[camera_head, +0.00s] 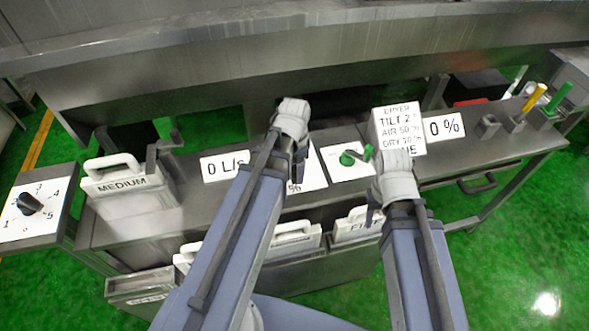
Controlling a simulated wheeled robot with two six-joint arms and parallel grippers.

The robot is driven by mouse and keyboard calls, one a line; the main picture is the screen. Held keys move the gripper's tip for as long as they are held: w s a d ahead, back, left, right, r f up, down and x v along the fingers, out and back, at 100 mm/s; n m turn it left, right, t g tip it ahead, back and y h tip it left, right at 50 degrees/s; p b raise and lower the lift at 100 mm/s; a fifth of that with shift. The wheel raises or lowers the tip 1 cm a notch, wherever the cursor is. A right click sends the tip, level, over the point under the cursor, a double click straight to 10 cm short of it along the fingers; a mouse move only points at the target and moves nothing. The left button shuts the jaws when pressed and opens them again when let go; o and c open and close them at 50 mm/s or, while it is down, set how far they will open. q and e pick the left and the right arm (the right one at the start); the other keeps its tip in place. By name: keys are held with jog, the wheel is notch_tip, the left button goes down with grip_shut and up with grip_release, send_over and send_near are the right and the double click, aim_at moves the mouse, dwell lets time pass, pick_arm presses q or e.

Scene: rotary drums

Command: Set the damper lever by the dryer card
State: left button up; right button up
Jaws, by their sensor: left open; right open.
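The dryer card (397,130) stands upright at the middle right of the bench, reading TILT 2, AIR 50 % and DRY with a number that looks like 70 %; its last line is partly covered by my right wrist. A green-handled control (349,158) sits on a white plate left of the card. A yellow-handled lever (534,97) and a green-handled lever (558,98) stand at the bench's right end. I cannot tell which is the damper lever. My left gripper (300,163) is open above the bench. My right gripper (373,207) is open below the card, apart from the levers. Both grippers are mostly hidden by their wrists.
A 0 % display (444,127) stands right of the card and a 0 L/s display (221,166) to the left. A numbered dial (31,204) is at far left. A MEDIUM bin (130,186) stands on the bench. A metal drum body (280,62) overhangs the back.

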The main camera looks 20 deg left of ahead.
pick_arm(q)
notch_tip(320, 180, up, 7)
jog(key=p, duration=0.6)
jog(key=shift+r+p, duration=0.1)
jog(key=shift+p, duration=0.2)
jog(key=shift+s+d, duration=0.15)
jog(key=shift+d, duration=0.25)
jog(key=s+d+n, duration=0.2)
jog(key=s+d, duration=0.2)
jog(key=d, duration=0.2)
jog(key=s+d+n+y, duration=0.1)
jog(key=s+d, duration=0.2)
jog(key=d, duration=0.4)
jog(key=shift+s+d+n, duration=0.25)
jog(key=shift+s+n, duration=0.15)
jog(key=shift+s, duration=0.1)
